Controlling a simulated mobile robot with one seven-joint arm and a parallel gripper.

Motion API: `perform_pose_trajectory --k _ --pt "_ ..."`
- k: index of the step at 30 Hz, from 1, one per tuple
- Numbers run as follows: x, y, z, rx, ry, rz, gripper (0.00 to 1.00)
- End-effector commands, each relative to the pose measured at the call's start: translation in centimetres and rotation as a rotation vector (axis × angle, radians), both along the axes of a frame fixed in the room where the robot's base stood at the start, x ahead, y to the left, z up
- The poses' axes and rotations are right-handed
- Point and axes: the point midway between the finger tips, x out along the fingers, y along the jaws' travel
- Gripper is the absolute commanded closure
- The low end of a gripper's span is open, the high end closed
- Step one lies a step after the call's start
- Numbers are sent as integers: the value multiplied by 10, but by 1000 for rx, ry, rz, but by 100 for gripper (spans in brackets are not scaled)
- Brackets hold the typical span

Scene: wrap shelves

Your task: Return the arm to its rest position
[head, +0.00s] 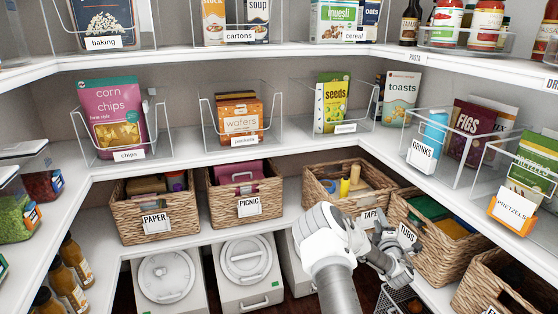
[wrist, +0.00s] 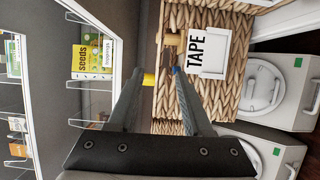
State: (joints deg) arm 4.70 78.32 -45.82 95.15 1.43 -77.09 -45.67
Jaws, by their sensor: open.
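My arm (head: 330,250) rises from the lower middle of the head view, bent, in front of the lower shelf. My gripper (wrist: 162,70) is open in the wrist view, with its two fingers pointing at the tape basket (wrist: 205,95) and nothing held between them. In the head view the tape basket (head: 318,187) is woven, and my arm partly covers its front and label. A yellow item (head: 344,188) stands in it. The fingertips are hard to make out in the head view, and I cannot tell whether they touch the basket.
The paper basket (head: 130,225), picnic basket (head: 225,225) and tubs basket (head: 430,262) share the lower shelf. White lidded bins (head: 165,280) stand below. A wire cart (head: 402,300) is at lower right.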

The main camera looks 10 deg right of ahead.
Motion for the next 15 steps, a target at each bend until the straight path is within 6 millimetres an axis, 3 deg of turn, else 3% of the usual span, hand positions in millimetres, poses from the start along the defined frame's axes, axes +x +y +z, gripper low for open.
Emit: perform_pose_trajectory --k 5,11,15 --pt "2 -4 16 53 -14 -46 50" --pt "1 -8 59 252 -42 -188 50" --pt "-5 0 85 422 -53 -276 50"
